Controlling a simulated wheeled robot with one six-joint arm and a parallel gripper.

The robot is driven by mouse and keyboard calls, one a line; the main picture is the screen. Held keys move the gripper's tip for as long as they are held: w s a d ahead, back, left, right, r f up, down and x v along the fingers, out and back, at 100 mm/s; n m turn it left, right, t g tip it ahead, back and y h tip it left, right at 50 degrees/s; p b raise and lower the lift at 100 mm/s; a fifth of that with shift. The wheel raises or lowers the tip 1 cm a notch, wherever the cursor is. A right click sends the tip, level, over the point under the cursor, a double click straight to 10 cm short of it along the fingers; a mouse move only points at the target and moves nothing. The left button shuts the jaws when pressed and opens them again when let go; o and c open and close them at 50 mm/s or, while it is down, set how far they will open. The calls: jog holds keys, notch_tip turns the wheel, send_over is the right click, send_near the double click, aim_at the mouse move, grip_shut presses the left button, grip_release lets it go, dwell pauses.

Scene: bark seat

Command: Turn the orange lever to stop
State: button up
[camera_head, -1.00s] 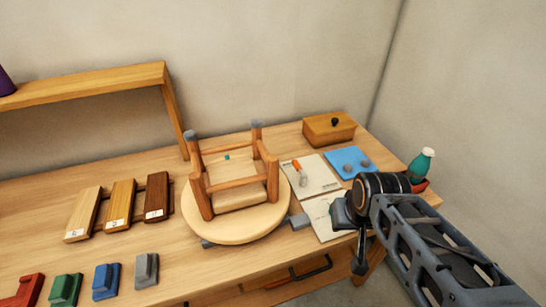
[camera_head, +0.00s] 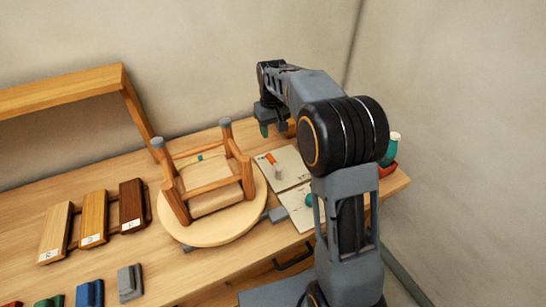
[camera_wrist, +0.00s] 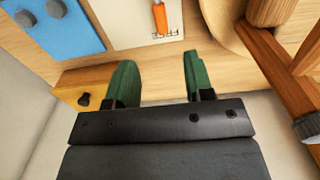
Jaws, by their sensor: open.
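The orange lever (camera_head: 272,159) sits on a pale panel (camera_head: 291,178) to the right of the upturned stool. In the wrist view the lever (camera_wrist: 160,18) points toward a small printed label near the panel's edge; the print is too small to read. My gripper (camera_head: 264,130) is above the back of the bench, beyond the lever. In the wrist view its two green fingers (camera_wrist: 158,76) are spread and empty, with bare wood between them. They are apart from the lever. The lever's other end is cut off by the wrist view's top edge.
The upturned stool (camera_head: 207,185) stands close left of the panel. A blue panel (camera_wrist: 62,32) with grey knobs and a wooden box (camera_wrist: 76,94) with a dark knob lie beside it. A teal bottle (camera_head: 391,150) is at the right, partly behind my arm.

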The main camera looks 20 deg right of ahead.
aim_at(272, 159)
notch_tip(272, 159, down, 14)
jog(key=shift+w+r+p, duration=0.1)
jog(key=shift+w+p, duration=0.05)
jog(key=shift+p, duration=0.3)
jog(key=shift+c, duration=0.3)
grip_shut()
dwell(0.3)
